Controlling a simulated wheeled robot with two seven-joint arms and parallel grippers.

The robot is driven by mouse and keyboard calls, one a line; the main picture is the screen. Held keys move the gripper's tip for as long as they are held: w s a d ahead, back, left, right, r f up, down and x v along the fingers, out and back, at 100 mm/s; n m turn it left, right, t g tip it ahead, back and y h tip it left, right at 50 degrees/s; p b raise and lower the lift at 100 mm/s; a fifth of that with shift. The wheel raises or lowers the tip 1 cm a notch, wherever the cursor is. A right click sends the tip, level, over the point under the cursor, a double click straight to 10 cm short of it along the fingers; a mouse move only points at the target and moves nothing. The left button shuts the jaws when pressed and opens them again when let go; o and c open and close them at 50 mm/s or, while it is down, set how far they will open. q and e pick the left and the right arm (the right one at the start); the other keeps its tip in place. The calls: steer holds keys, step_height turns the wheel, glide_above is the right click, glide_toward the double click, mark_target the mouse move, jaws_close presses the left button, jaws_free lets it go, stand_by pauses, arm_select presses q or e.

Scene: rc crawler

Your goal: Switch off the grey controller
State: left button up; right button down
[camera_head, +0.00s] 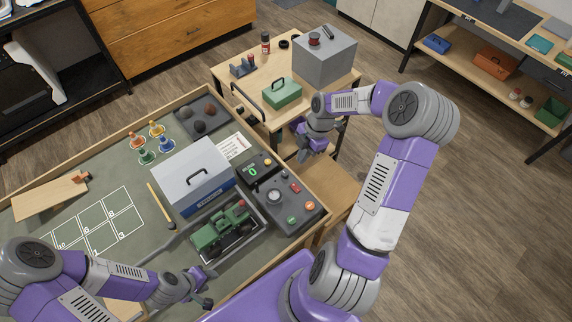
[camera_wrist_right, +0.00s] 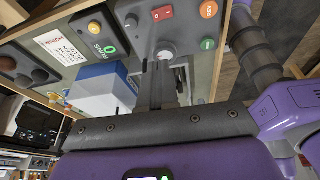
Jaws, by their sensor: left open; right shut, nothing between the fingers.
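The grey controller (camera_head: 285,211) lies on the green-topped workbench, to the right of the crawler. It has a round dial, a red rocker switch (camera_head: 295,188), an orange button and a green button. In the right wrist view the red rocker switch (camera_wrist_right: 162,13), orange button (camera_wrist_right: 208,9), green button (camera_wrist_right: 208,44) and dial (camera_wrist_right: 166,53) show. I cannot tell which way the rocker is set. My right gripper (camera_head: 304,157) is shut and empty, apart from the controller, beyond its far edge. My left gripper (camera_head: 207,301) is open near the bench's front edge.
A dark box with a green display (camera_head: 254,168) adjoins the controller. A side table (camera_head: 232,90) holds a green case (camera_head: 282,94) and a grey box (camera_head: 325,60).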

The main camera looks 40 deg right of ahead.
arm_select(q)
steer(key=shift+w+f+b, duration=0.25)
steer(key=shift+f+b, duration=0.05)
steer(key=shift+f, duration=0.2)
steer(key=shift+w+f+b, duration=0.2)
steer(key=shift+f+b, duration=0.1)
steer(key=shift+f, duration=0.15)
arm_select(e)
steer(key=d+f, duration=0.1)
arm_select(q)
steer(key=shift+f, duration=0.15)
steer(key=shift+s, duration=0.5)
steer(key=shift+w, duration=0.2)
steer(key=shift+f+b, duration=0.7)
steer(key=shift+b, duration=0.2)
arm_select(e)
glide_toward(293, 185)
steer(key=shift+n, duration=0.3)
steer(key=x, duration=0.5)
steer(key=shift+s+a, duration=0.1)
steer(key=shift+a, duration=0.1)
steer(key=shift+f, duration=0.55)
